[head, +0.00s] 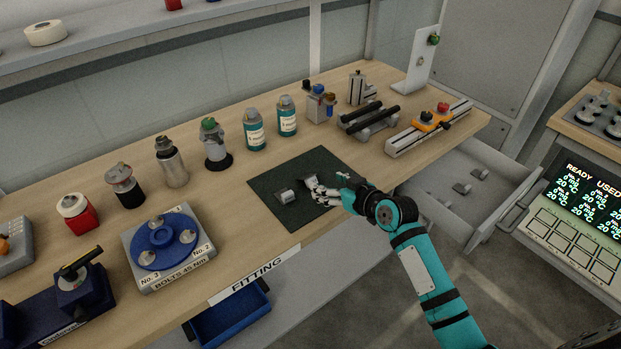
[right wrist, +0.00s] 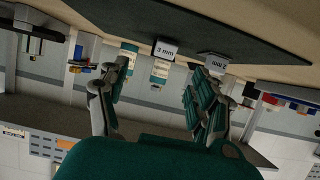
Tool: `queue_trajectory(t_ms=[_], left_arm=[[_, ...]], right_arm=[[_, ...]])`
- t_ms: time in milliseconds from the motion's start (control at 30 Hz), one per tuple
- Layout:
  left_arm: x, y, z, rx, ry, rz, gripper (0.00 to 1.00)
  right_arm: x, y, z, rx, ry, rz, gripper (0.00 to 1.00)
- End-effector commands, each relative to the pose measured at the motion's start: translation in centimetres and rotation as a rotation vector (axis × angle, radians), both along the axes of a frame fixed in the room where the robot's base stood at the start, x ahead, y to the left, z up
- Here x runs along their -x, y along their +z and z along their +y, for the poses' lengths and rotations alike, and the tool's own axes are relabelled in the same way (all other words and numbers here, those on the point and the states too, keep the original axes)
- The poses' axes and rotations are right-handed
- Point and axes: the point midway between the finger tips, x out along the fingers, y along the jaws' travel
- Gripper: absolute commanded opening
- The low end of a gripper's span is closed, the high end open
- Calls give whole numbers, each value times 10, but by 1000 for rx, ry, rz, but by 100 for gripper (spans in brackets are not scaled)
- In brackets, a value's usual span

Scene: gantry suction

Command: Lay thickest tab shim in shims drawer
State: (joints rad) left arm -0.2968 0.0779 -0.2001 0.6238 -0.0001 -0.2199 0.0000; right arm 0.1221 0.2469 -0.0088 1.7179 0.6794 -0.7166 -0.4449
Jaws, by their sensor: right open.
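Two small grey tab shims lie on a dark mat (head: 278,215) on the bench: one (head: 286,197) at the mat's middle, the other (head: 310,182) partly hidden at my right fingertips. In the right wrist view, one tab reads "3 mm" (right wrist: 165,50) and lies ahead between the fingers. A second tab (right wrist: 212,63) is by the right-hand fingers; its marking is hard to read. My right gripper (head: 320,190) is open, low over the mat, and it also shows in the right wrist view (right wrist: 157,85). An open grey drawer (head: 447,215) is right of the bench. My left gripper is out of view.
Bottles and canisters line the bench behind the mat, including a teal bottle (head: 287,122). A rail fixture (head: 410,140) stands at the back right. A blue bin (head: 235,318) hangs below the front edge. Small blocks (head: 460,188) sit in the drawer, with bare floor around them.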

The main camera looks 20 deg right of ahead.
Motion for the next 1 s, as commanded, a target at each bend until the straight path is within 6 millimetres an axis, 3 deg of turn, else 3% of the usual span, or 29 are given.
queue_trajectory(t_ms=[633, 967, 1000], left_arm=[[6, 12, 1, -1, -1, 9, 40], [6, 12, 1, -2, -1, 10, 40], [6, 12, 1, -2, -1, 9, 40]], right_arm=[[-56, -24, 26, -2, 0, 1, 65], [-61, -27, 27, 0, 0, 1, 65], [-61, -27, 27, 0, 0, 1, 61]])
